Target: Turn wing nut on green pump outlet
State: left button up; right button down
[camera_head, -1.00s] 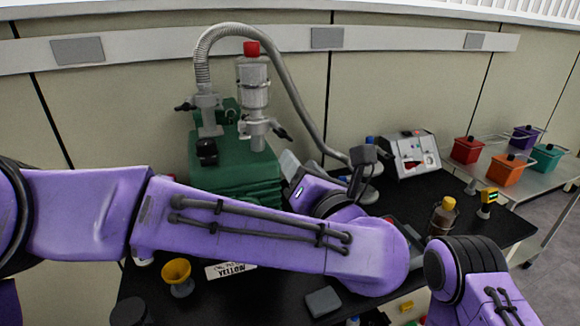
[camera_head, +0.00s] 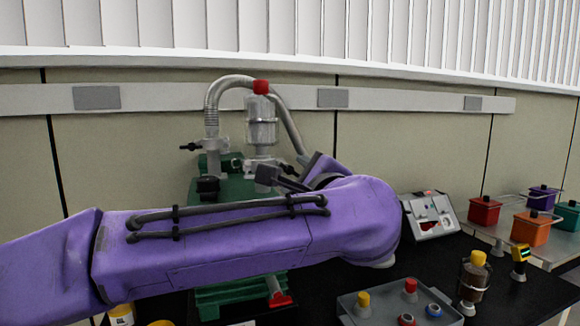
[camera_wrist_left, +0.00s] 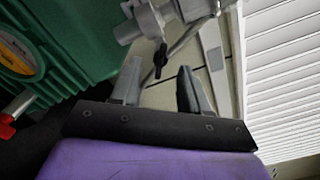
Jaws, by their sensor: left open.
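The green pump (camera_head: 240,303) stands on the black bench behind my left arm, which hides much of it. Metal fittings on top carry two dark wing nuts, one at the left (camera_head: 190,146) and one at the right (camera_head: 286,167). My left gripper (camera_head: 282,174) is open close to the right one. In the left wrist view, a black wing nut (camera_wrist_left: 160,62) on the metal outlet fitting (camera_wrist_left: 146,20) lies ahead of the gap between the open fingers (camera_wrist_left: 158,80). It appears ungripped. The green pump body (camera_wrist_left: 75,45) is at left. My right gripper is out of view.
A ribbed grey hose (camera_head: 212,105) arches over the pump beside a clear red-capped vessel (camera_head: 262,120). To the right stand a grey control box (camera_head: 432,215), a brown bottle (camera_head: 474,280) and a grey tray (camera_head: 385,315). Coloured boxes (camera_head: 530,228) sit on a side table.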

aim_at(292, 172)
pick_arm(q)
jog(key=p+x, duration=0.1)
jog(key=x, duration=0.3)
jog(key=shift+w+a, duration=0.1)
jog(key=shift+w, duration=0.25)
grip_shut()
jog(key=m, duration=0.3)
jog(key=shift+b, duration=0.4)
jog(key=shift+m, duration=1.9)
